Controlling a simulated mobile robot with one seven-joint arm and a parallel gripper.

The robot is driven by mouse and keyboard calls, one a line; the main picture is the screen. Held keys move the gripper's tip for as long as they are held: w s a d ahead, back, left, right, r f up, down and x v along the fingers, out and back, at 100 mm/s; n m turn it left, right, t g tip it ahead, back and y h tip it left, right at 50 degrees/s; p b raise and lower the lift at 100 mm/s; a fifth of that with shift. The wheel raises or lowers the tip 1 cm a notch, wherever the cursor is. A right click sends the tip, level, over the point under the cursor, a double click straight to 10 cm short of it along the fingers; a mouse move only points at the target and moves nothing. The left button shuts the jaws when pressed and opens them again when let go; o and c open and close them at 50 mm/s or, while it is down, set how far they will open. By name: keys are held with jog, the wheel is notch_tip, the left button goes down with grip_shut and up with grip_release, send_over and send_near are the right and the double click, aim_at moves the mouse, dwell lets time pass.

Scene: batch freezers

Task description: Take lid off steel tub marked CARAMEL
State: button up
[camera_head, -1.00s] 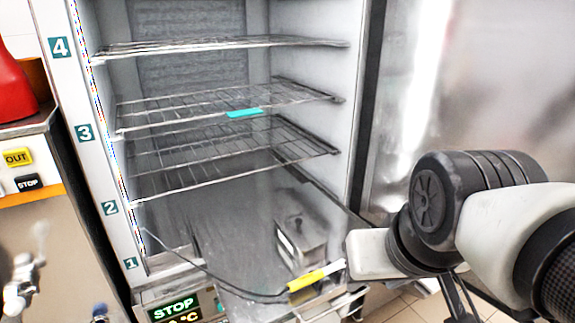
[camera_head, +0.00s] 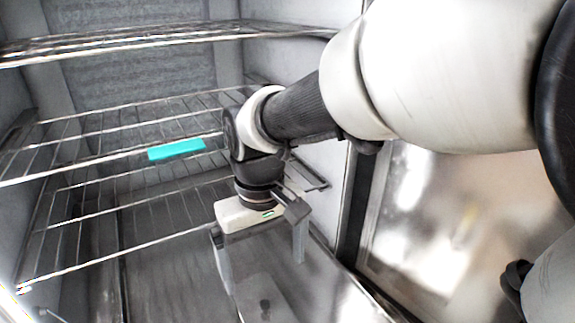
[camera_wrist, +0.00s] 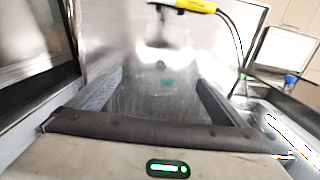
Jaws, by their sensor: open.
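The steel tub's lid (camera_head: 262,290) shows at the bottom of the head view, on the cabinet floor, with a small dark knob on top. No CARAMEL marking is readable, and the tub's body is cut off or hidden. My gripper (camera_head: 263,274) points down above the lid, its two fingers spread wide with nothing between them. In the wrist view my gripper (camera_wrist: 159,78) is also open, over a shiny steel surface. I cannot tell whether the fingers touch the lid.
Wire shelves (camera_head: 110,125) hang left of and behind my gripper; a teal tag (camera_head: 177,149) is on one. The cabinet's right wall and frame (camera_head: 362,205) stand close to my arm. A yellow-handled probe (camera_wrist: 190,6) with a black cable shows in the wrist view.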

send_over(265, 304)
jog(key=f, duration=0.6)
jog(key=shift+s+d+f, duration=0.25)
jog(key=shift+s, duration=0.15)
jog(key=shift+w+a+f, duration=0.1)
jog(key=shift+w+f, duration=0.05)
jog(key=shift+f, duration=0.85)
jog(key=shift+w+a+f, duration=0.1)
jog(key=shift+f, duration=0.85)
jog(key=shift+w+a+f, duration=0.1)
jog(key=shift+w+f, duration=0.05)
jog(key=shift+f, duration=0.85)
jog(key=shift+c, duration=0.2)
jog(key=c, duration=1.1)
